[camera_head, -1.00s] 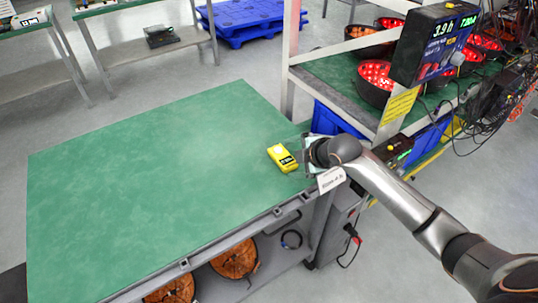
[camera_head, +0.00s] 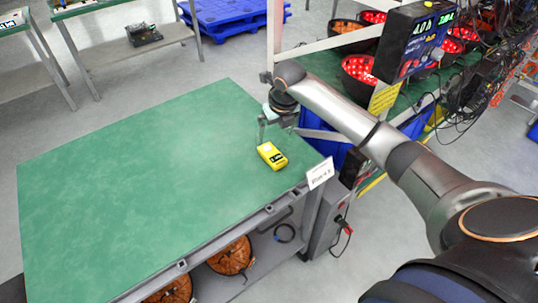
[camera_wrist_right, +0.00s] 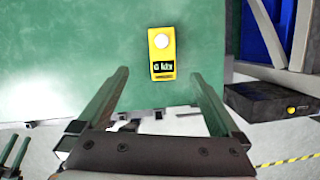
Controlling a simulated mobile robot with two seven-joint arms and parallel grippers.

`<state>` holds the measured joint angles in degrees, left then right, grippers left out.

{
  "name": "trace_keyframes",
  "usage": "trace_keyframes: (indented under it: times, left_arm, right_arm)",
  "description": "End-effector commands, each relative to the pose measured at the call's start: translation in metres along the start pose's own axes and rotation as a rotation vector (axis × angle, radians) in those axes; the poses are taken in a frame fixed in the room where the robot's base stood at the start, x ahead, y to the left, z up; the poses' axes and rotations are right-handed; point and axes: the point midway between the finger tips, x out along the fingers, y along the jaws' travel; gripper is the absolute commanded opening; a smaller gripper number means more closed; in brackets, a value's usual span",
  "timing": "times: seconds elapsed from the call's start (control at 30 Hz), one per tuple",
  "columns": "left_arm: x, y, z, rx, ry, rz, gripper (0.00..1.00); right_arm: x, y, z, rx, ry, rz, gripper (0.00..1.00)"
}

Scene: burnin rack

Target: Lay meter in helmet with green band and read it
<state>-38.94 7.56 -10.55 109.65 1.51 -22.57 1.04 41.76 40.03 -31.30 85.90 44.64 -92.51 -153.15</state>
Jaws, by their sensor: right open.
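The yellow meter (camera_head: 272,155) lies on the green bench top near its right edge, its round white sensor and dark display facing up. It also shows in the right wrist view (camera_wrist_right: 162,52), with the display too small to read surely. My right gripper (camera_head: 275,127) is open and empty above the bench, just behind the meter in the head view. In the wrist view its fingers (camera_wrist_right: 160,76) stand apart, one on each side of the meter's lower end. Red-lit bowl-shaped helmets (camera_head: 358,70) sit on the rack. I cannot make out a green band. My left gripper is not in view.
The rack's post and rail (camera_head: 315,45) stand close behind my right arm. A display box (camera_head: 415,40) and cables hang at the right. Blue bins (camera_head: 325,135) sit below the rack. Brown round objects (camera_head: 230,256) lie under the bench. The bench's left and middle are clear.

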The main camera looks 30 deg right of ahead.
Motion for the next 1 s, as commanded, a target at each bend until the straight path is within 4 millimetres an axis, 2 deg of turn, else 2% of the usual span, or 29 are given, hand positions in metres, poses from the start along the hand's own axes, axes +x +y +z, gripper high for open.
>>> trace_keyframes:
  times: [0.03, 0.2, 0.43, 0.7, 1.0]
  left_arm:
    - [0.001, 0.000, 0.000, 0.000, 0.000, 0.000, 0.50]
    - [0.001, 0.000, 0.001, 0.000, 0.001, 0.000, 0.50]
    - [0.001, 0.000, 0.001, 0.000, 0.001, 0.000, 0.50]
    - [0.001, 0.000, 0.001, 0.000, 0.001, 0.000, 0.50]
    - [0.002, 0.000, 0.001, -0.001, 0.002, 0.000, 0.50]
  right_arm:
    - [0.012, 0.001, -0.001, 0.002, 0.005, 0.002, 1.00]
    - [0.039, 0.001, -0.001, 0.002, 0.001, 0.002, 1.00]
    - [0.057, -0.001, -0.001, 0.003, 0.001, 0.001, 1.00]
    - [0.094, -0.005, -0.003, 0.003, 0.000, 0.001, 1.00]
    - [0.102, -0.005, -0.003, 0.002, -0.003, 0.001, 1.00]
